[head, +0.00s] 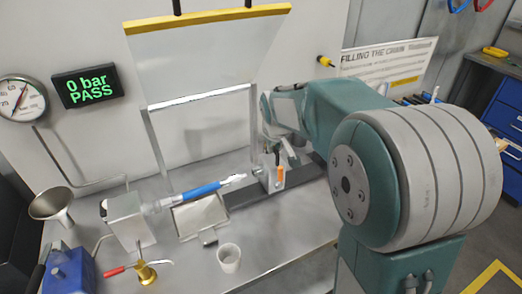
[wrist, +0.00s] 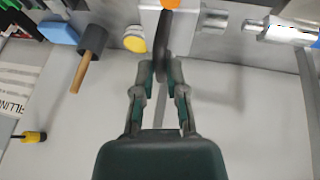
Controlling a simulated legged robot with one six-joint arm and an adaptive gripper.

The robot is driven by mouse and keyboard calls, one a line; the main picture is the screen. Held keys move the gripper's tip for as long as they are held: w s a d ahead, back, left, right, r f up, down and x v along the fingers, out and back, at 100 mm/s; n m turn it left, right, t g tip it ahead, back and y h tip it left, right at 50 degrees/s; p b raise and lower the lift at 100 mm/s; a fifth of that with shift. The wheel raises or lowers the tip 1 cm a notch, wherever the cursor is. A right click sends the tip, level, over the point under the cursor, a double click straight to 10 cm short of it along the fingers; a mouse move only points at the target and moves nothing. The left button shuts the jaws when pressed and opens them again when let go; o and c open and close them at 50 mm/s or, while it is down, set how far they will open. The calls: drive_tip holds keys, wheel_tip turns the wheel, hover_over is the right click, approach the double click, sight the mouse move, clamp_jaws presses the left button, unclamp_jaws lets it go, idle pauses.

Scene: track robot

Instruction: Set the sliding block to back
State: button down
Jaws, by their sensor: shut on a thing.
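The sliding block (head: 270,181) is light grey with an orange mark on it. It sits on a dark rail (head: 242,193) on the bench, near the middle of the head view. In the wrist view the block (wrist: 182,18) is at the top centre, with its orange part at the picture's edge. A dark upright handle (wrist: 162,45) stands in front of it. My gripper (wrist: 160,72) is shut on this handle; in the head view my gripper (head: 286,152) is just behind the block, partly hidden by my arm.
A raised clear guard (head: 205,55) with a yellow edge hangs above the bench. Left of the block are a blue-sleeved tool (head: 205,190), a tray (head: 200,215), a white cup (head: 229,258), a brass valve (head: 145,272) and a funnel (head: 52,204). A display (head: 87,88) reads 0 bar PASS.

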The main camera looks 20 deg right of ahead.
drive_tip(key=w+d, duration=0.1)
drive_tip(key=d, duration=0.8)
drive_tip(key=shift+w+d+f, duration=0.15)
drive_tip(key=shift+w+d, duration=0.15)
drive_tip(key=shift+w, duration=0.05)
drive_tip(key=c, duration=0.9)
unclamp_jaws()
drive_tip(key=shift+d, duration=0.1)
drive_tip(key=shift+o, duration=1.1)
drive_tip(key=shift+d, duration=0.1)
drive_tip(key=shift+w+d, duration=0.1)
drive_tip(key=shift+d, duration=0.05)
